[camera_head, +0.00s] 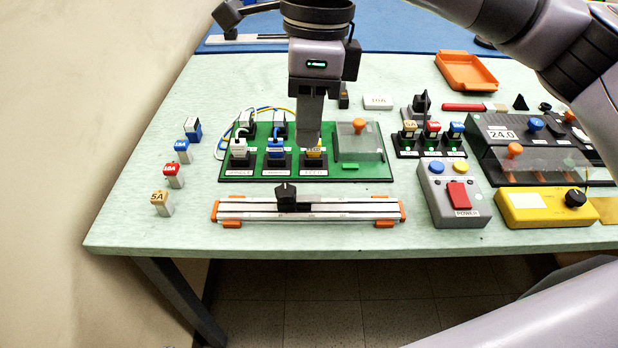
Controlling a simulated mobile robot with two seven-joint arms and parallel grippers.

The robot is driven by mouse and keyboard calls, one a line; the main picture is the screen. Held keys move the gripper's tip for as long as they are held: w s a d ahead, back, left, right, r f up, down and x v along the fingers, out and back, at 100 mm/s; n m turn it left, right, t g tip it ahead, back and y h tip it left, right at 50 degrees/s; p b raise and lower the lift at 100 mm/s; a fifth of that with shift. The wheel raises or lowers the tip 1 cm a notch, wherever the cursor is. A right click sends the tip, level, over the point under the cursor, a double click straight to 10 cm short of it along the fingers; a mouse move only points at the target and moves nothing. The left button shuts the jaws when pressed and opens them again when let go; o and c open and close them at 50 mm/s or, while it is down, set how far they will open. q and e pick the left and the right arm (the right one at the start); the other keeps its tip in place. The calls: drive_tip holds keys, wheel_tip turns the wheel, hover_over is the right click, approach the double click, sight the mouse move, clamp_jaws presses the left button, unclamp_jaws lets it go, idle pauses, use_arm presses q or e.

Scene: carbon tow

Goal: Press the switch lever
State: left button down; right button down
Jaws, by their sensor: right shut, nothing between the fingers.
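A grey box labelled POWER (437,209) stands at the table's front right. A red rocker switch (459,194) is on its top, below a yellow and a blue button. I cannot tell whether this rocker is the switch lever the task names. A thin black upright lever (425,103) stands on a small block farther back. My right gripper (308,139) points down over the green board (350,171), shut and empty. Its tips are at the yellow-topped block (314,153) and partly hide it; I cannot tell if they touch. My left gripper is not in view.
A clear cover with an orange knob (359,126) is right of the gripper. A slider rail (340,211) lies in front. A yellow box (545,207) and a black instrument (500,133) are at right. Labelled plugs (173,175) stand at left. An orange tray (466,72) is behind.

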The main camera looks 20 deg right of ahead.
drive_tip(key=shift+w+d+r+t+h, duration=0.4)
drive_tip(key=shift+w+d+r+h, duration=0.25)
drive_tip(key=shift+d, duration=0.3)
drive_tip(key=shift+f, duration=0.1)
approach(317, 198)
wheel_tip(317, 198, down, 5)
drive_tip(key=shift+d+f, duration=0.1)
drive_tip(key=shift+f, duration=0.85)
